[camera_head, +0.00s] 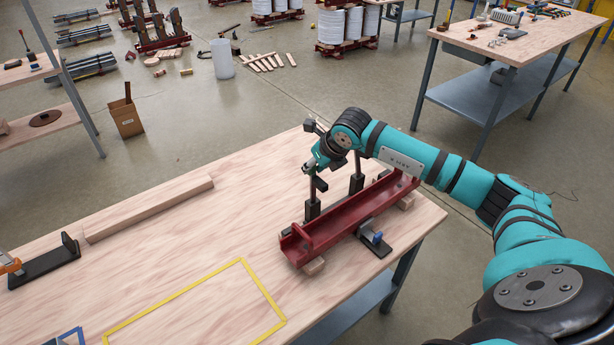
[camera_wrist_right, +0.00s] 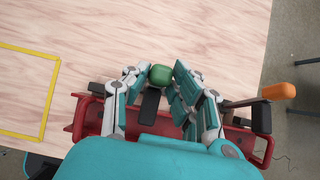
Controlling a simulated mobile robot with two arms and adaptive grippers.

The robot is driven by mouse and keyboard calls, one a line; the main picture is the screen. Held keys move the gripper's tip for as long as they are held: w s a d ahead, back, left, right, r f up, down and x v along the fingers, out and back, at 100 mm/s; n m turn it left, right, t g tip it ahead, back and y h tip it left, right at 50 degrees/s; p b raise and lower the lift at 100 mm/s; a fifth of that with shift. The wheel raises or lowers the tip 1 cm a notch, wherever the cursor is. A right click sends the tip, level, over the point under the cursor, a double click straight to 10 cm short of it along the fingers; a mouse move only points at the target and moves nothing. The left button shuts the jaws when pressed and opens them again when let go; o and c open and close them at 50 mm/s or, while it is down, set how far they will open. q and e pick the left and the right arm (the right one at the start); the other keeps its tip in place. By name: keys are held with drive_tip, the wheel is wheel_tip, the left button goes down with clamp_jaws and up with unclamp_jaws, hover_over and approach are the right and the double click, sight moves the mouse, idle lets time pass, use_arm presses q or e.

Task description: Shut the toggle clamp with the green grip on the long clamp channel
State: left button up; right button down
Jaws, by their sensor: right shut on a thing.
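The long clamp channel (camera_head: 345,220) is a red trough lying on the wooden table near its right end; it also shows in the right wrist view (camera_wrist_right: 238,138). My right gripper (camera_head: 314,165) is above the channel's far side. In the right wrist view its fingers (camera_wrist_right: 157,84) are closed around the green grip (camera_wrist_right: 161,74) of a toggle clamp, with a dark lever below the grip. In the head view the gripper hides the green grip, and I cannot tell the lever's exact angle. My left gripper is in neither view.
A clamp with a blue grip (camera_head: 378,237) stands at the channel's near side. An orange grip (camera_wrist_right: 278,91) sticks out near the channel's end. A wooden strip (camera_head: 150,210) and a yellow taped outline (camera_head: 190,288) lie on the table. Its middle is clear.

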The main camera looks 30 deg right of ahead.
sight(318, 179)
drive_tip(key=shift+s, duration=0.25)
drive_tip(key=shift+s+d+f+b, duration=0.15)
drive_tip(key=shift+s+b, duration=0.1)
drive_tip(key=shift+s, duration=0.3)
drive_tip(key=shift+s+a+f+b, duration=0.1)
drive_tip(key=shift+s+f+b, duration=0.1)
drive_tip(key=shift+s, duration=0.3)
drive_tip(key=shift+s+d+r, duration=0.1)
drive_tip(key=shift+s, duration=0.55)
